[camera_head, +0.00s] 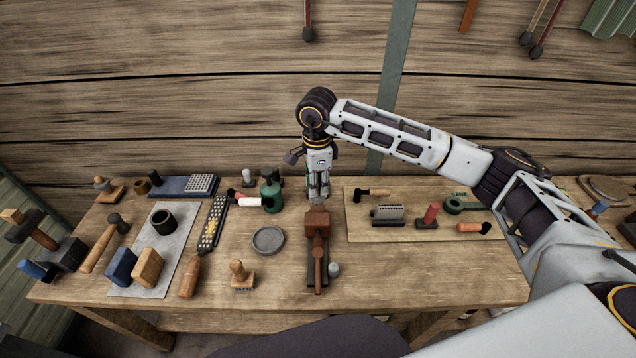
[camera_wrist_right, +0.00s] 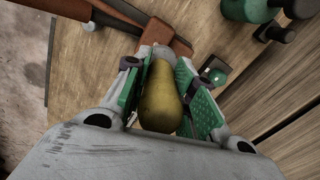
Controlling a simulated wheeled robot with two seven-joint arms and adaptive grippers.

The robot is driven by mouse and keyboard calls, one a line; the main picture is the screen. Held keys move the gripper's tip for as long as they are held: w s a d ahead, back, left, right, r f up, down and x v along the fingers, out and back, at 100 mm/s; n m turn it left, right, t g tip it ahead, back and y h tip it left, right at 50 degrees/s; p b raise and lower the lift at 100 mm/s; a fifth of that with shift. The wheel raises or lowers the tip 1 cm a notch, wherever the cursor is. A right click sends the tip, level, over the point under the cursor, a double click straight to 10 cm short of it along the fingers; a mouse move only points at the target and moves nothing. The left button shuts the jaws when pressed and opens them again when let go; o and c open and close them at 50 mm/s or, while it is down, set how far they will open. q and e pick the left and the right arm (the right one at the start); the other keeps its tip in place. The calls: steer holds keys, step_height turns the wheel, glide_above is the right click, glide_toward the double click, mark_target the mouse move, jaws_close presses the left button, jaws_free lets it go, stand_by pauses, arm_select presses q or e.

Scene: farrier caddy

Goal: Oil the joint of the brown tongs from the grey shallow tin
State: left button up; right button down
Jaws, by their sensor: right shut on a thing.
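The brown tongs (camera_head: 317,250) lie on a dark narrow block at the middle of the bench; part of them shows in the right wrist view (camera_wrist_right: 158,32). My right gripper (camera_head: 319,192) is above their far end, shut on a yellow-olive pear-shaped handle (camera_wrist_right: 161,98). A pale end shows beyond the handle, close to the tongs' brown part; I cannot tell whether it touches. The grey shallow tin (camera_head: 268,240) sits left of the tongs, its inside grey. My left gripper is not in view.
A green bottle (camera_head: 271,198) stands just left of my right gripper. A wooden-handled stamp (camera_head: 241,274) and a long rasp (camera_head: 212,224) lie further left. A pale board (camera_head: 385,232) with several tools is on the right. Bare bench lies around the tin.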

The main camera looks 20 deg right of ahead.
mark_target(317, 199)
steer(key=shift+m, duration=0.3)
stand_by(0.5)
steer(key=shift+f+b, duration=0.25)
steer(key=shift+b, duration=0.3)
steer(key=shift+f+b, duration=1.8)
steer(key=shift+f, duration=0.3)
steer(key=shift+f+b, duration=0.2)
steer(key=shift+b, duration=0.2)
steer(key=shift+f+b, duration=0.45)
steer(key=shift+f, duration=0.1)
steer(key=shift+s, duration=0.2)
steer(key=shift+s+a+r, duration=0.1)
steer(key=shift+s+a, duration=0.05)
steer(key=shift+s, duration=0.35)
steer(key=shift+s+a+r, duration=0.1)
steer(key=shift+s+a, duration=0.05)
steer(key=shift+s, duration=0.3)
